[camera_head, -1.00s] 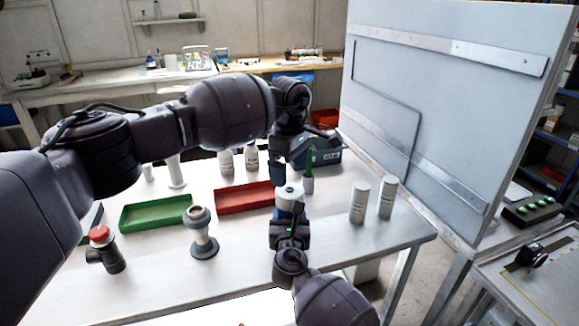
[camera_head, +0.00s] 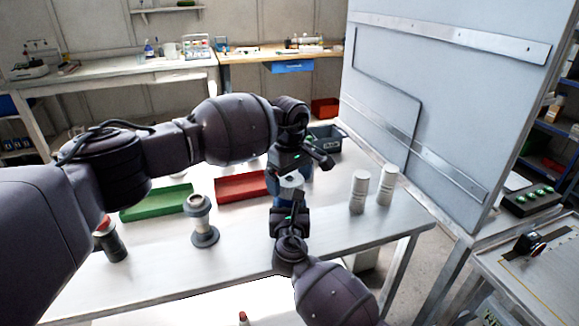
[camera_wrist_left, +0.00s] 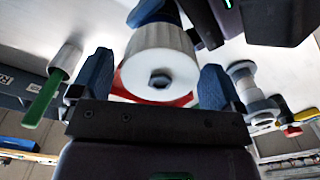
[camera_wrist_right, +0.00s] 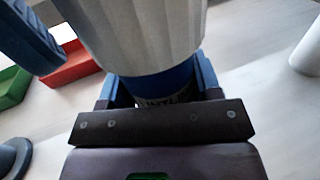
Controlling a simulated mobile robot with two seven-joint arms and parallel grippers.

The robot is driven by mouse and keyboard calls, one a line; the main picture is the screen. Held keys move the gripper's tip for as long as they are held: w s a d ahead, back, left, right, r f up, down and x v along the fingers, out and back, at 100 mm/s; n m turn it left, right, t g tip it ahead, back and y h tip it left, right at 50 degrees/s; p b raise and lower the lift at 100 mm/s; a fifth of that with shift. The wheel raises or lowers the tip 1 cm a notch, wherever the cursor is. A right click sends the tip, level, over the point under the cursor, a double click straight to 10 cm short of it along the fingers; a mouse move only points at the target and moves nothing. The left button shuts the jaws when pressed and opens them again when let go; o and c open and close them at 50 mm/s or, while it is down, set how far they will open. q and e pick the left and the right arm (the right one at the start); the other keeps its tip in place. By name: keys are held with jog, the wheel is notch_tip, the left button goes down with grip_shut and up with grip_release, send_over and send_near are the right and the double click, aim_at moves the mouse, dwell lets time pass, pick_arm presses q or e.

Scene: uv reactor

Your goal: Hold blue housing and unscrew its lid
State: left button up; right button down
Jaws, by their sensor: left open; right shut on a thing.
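The blue housing (camera_wrist_right: 165,85) stands upright on the table, with a white ribbed lid (camera_wrist_right: 135,35) on top. My right gripper (camera_wrist_right: 158,78) is shut on the blue body below the lid; in the head view this gripper (camera_head: 289,207) reaches it from the front. My left gripper (camera_head: 290,170) is above the lid, pointing down. In the left wrist view, the lid (camera_wrist_left: 158,75) with its central hex boss appears between the open fingers of my left gripper (camera_wrist_left: 156,82); I cannot tell whether they touch it. In the head view my grippers hide most of the housing.
A green tray (camera_head: 155,203) and a red tray (camera_head: 240,187) lie to the left. A grey flanged part (camera_head: 201,220) stands in front of them. A large upright panel (camera_head: 440,120) borders the right side.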

pick_arm(q)
jog(key=shift+f, duration=0.7)
jog(key=shift+c, duration=0.2)
jog(key=c, duration=0.9)
jog(key=n, duration=1.1)
jog(key=shift+n, duration=0.3)
jog(key=n, duration=0.7)
jog(key=shift+r, duration=0.1)
jog(key=n, duration=0.7)
jog(key=shift+n, duration=0.3)
